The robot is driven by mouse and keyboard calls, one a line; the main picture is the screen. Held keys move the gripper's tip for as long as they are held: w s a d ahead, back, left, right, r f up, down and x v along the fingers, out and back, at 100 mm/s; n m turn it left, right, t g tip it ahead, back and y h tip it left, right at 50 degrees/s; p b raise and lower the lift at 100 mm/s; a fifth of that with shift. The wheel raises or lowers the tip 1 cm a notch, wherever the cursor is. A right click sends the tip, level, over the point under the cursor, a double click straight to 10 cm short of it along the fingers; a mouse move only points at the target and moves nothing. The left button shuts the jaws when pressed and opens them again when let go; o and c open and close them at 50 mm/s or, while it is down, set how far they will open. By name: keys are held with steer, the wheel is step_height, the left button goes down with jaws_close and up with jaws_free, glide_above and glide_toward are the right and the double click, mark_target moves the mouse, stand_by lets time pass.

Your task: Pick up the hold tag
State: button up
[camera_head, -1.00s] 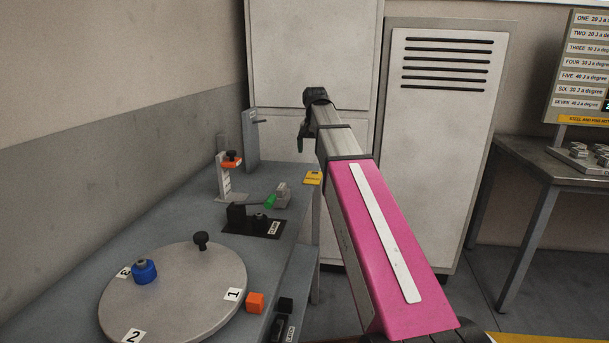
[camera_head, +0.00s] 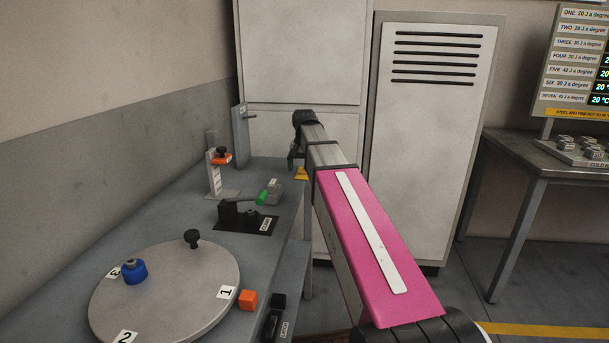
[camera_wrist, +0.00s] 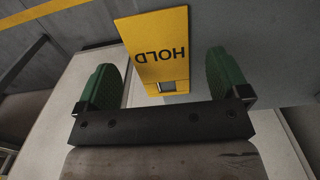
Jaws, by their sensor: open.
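The hold tag is a yellow card marked HOLD (camera_wrist: 155,32), upside down in the wrist view, with a small slot or clip at its near edge. It lies at the edge of the grey bench. In the head view only a yellow corner of the hold tag (camera_head: 301,173) shows below my arm's end. My gripper (camera_wrist: 167,68) is open, with its green fingers on either side of the tag's near end. Nothing is held. In the head view my gripper (camera_head: 294,160) is partly hidden by the arm.
White cabinets (camera_head: 430,130) stand behind. A table (camera_head: 512,150) is at right.

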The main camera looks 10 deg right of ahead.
mark_target(304, 173)
steer(key=shift+f, duration=0.55)
steer(key=c, duration=1)
steer(key=shift+r, duration=0.65)
step_height(304, 173, up, 3)
steer(key=shift+f, duration=0.1)
steer(key=s+a+r, duration=0.7)
steer(key=a, duration=0.2)
steer(key=shift+s, duration=0.3)
